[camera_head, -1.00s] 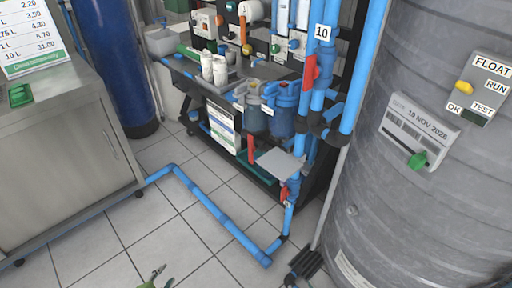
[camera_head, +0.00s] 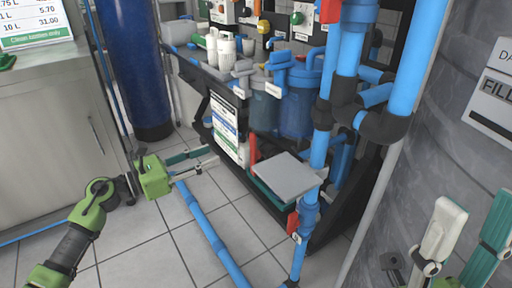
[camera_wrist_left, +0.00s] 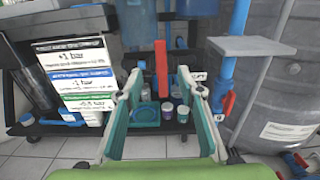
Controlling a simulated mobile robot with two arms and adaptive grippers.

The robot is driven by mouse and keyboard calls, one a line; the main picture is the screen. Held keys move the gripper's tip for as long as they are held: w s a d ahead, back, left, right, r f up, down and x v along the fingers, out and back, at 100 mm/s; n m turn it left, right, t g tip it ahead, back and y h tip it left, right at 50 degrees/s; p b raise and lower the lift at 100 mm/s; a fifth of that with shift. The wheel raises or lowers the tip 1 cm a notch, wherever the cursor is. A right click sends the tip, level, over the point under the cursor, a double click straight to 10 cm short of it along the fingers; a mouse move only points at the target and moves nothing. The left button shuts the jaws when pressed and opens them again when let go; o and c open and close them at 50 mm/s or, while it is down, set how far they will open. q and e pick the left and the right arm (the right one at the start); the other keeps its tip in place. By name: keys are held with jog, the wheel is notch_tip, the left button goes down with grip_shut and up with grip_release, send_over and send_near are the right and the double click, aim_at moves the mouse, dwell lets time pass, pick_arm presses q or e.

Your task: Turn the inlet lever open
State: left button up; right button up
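Several red levers show, and I cannot read which is the inlet. An upright red lever (camera_head: 253,148) stands at the rack's front, by the white sign. Another red lever (camera_head: 293,224) sits low on the blue pipe, and a red handle (camera_head: 329,11) is at the top. My left gripper (camera_head: 216,157) is open and empty, left of the upright lever and apart from it. In the left wrist view the upright lever (camera_wrist_left: 161,68) appears between the spread fingers, beyond them. The low lever (camera_wrist_left: 228,105) is to their right. My right gripper (camera_head: 475,208) is open at lower right.
A grey plate (camera_head: 285,176) juts out beside the upright lever. Blue filter housings (camera_head: 297,110) stand behind it. A floor pipe (camera_head: 205,225) runs below my left gripper. A large grey tank (camera_head: 455,150) fills the right side.

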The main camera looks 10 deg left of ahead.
aim_at(251, 139)
pick_arm(q)
jog(key=b+x, duration=0.2)
jog(key=x, duration=1.1)
jog(key=shift+w+d, duration=0.25)
grip_shut()
